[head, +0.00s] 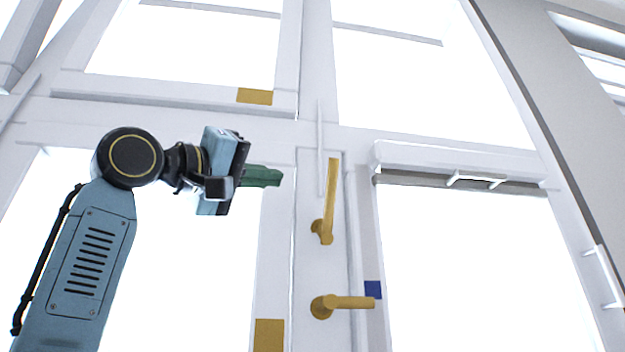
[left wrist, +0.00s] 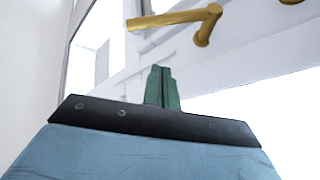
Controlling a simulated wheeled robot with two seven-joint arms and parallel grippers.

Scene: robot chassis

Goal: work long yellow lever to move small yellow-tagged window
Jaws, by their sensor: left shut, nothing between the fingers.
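The long yellow lever (head: 331,195) stands nearly upright on the white middle post, its pivot at the lower end. In the left wrist view the long lever (left wrist: 172,18) lies across the top, beyond my fingertips. A yellow tag (head: 254,96) is on the bottom frame of the upper left window (head: 190,45). My left gripper (head: 276,177) is shut and empty, its green fingers pointing right, left of the lever and apart from it in the picture. The fingers also show in the left wrist view (left wrist: 161,72). My right gripper is not in view.
A second yellow lever (head: 348,302) points right below the long one, beside a blue tag (head: 373,289). Another yellow tag (head: 268,335) is on the lower left frame. A white blind housing (head: 455,160) with a grey bar spans the right opening.

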